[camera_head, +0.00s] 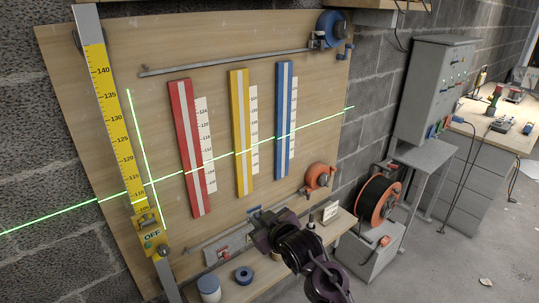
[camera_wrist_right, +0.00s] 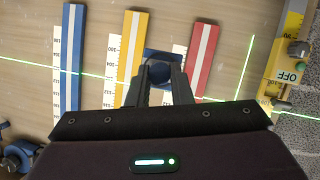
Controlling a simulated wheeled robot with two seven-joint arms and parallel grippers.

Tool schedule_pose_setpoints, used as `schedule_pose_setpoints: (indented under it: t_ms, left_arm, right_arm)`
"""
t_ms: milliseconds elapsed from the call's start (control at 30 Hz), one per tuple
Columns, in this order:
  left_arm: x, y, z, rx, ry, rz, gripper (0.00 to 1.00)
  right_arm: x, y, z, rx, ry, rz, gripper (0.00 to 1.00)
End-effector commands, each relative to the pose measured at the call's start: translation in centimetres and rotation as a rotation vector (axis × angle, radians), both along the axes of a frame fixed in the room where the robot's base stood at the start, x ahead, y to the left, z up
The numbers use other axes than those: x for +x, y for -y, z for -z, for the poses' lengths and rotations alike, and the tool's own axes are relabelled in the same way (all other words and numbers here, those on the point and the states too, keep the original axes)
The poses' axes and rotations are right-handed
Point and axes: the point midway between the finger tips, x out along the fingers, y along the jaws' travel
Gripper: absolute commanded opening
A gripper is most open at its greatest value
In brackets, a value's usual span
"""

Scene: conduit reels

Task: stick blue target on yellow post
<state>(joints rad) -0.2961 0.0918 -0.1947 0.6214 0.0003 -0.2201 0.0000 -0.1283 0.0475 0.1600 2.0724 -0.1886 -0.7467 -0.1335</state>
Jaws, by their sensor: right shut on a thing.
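The yellow post (camera_head: 240,135) is an upright yellow strip with a pale centre stripe on the wooden board, between the red post (camera_head: 191,150) and the blue post (camera_head: 285,120). A paper scale is beside each. My right gripper (camera_head: 258,228) is in front of the lower board, below the yellow post. In the right wrist view its fingers (camera_wrist_right: 160,82) are shut on the blue target (camera_wrist_right: 162,58), a small dark blue plate. There the target appears between the yellow post (camera_wrist_right: 129,60) and the red post (camera_wrist_right: 202,50). My left gripper is not in view.
A green laser line crosses the posts. A yellow measuring staff (camera_head: 108,120) with an OFF box stands at the left. A shelf (camera_head: 275,270) below holds a white jar (camera_head: 208,288) and a blue roll (camera_head: 244,275). An orange reel (camera_head: 378,202) stands at the right.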

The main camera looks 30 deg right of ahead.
Motion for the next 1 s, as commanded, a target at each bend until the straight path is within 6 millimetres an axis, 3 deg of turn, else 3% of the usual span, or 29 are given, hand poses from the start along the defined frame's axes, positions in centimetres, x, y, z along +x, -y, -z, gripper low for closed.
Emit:
schedule_pose_setpoints:
  t_ms: [33,100,300,500,733,1000]
  left_arm:
    - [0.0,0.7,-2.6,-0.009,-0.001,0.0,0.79]
    - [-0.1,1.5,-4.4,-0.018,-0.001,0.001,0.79]
    - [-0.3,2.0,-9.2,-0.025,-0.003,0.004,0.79]
    - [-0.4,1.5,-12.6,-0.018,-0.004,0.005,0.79]
    - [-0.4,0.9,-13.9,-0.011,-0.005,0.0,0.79]
    - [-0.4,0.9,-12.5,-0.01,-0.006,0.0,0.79]
  right_arm:
    - [1.1,1.3,-2.2,0.005,0.002,0.007,0.0]
    - [2.4,3.0,-3.2,0.006,0.002,0.006,0.0]
    - [5.3,6.8,-5.6,0.005,0.002,-0.007,0.0]
    - [7.0,8.4,-7.0,0.004,0.001,-0.039,0.0]
    - [7.7,8.6,-7.3,0.0,0.002,-0.062,0.0]
    - [9.2,8.4,-6.9,-0.002,0.003,-0.066,0.0]
